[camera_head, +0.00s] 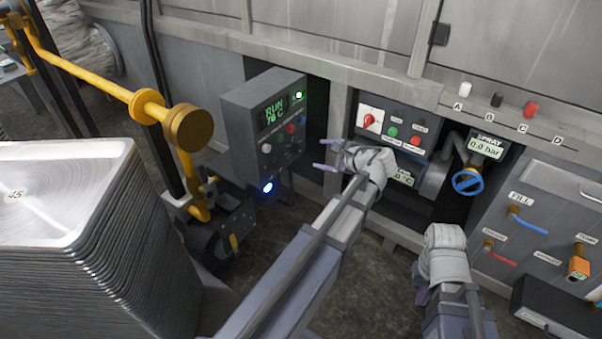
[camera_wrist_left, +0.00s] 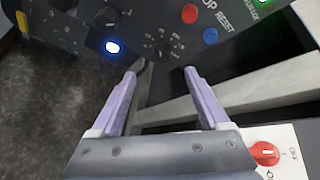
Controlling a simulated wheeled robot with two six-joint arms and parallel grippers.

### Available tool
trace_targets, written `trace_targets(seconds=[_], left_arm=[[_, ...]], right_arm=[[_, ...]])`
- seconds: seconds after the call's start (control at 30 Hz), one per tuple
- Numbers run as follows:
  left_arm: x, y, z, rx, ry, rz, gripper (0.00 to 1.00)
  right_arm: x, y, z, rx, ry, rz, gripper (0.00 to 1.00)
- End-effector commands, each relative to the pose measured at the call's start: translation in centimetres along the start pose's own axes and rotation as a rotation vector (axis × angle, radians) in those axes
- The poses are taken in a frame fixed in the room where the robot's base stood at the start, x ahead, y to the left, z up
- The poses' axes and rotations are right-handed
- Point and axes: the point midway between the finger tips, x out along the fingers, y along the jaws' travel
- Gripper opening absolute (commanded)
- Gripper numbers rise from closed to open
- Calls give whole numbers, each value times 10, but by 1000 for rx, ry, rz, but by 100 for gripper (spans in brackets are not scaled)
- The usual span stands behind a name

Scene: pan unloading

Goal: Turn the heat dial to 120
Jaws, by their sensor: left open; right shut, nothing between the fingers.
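A grey control box (camera_head: 262,125) shows a green display reading RUN with a temperature in the seventies. Its face carries buttons and small knobs, too small to read here. In the left wrist view, a dark dial (camera_wrist_left: 163,44) with pale scale marks stands ahead of the fingers; its numbers are unreadable and I cannot tell if it is the heat dial. My left gripper (camera_head: 320,154) is open and empty, right of the box and apart from it; its lilac fingers (camera_wrist_left: 160,73) also show in the left wrist view. My right gripper (camera_head: 420,296) is shut and empty, lower right.
A red rotary switch (camera_head: 371,121) sits on a panel beyond my left gripper. A blue valve wheel (camera_head: 467,182) is to the right. Stacked metal pans (camera_head: 75,235) and a yellow pipe (camera_head: 105,88) stand left. A blue light (camera_head: 267,187) glows low on the box.

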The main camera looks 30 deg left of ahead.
Motion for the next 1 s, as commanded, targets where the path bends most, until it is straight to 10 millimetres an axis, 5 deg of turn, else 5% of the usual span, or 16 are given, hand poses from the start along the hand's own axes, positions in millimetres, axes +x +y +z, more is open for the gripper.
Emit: trace_targets(seconds=[0.03,0.23,0.67,1.0], left_arm=[[20,11,-14,27,-21,-21,79],[49,11,-21,120,-88,-83,79],[64,7,-19,161,-120,-107,79],[113,3,-15,160,-119,-105,79]], right_arm=[[31,-3,-2,0,0,0,0],[65,-6,-4,0,1,1,0],[77,-8,-4,0,1,1,0],[93,-9,-5,0,1,1,0]])
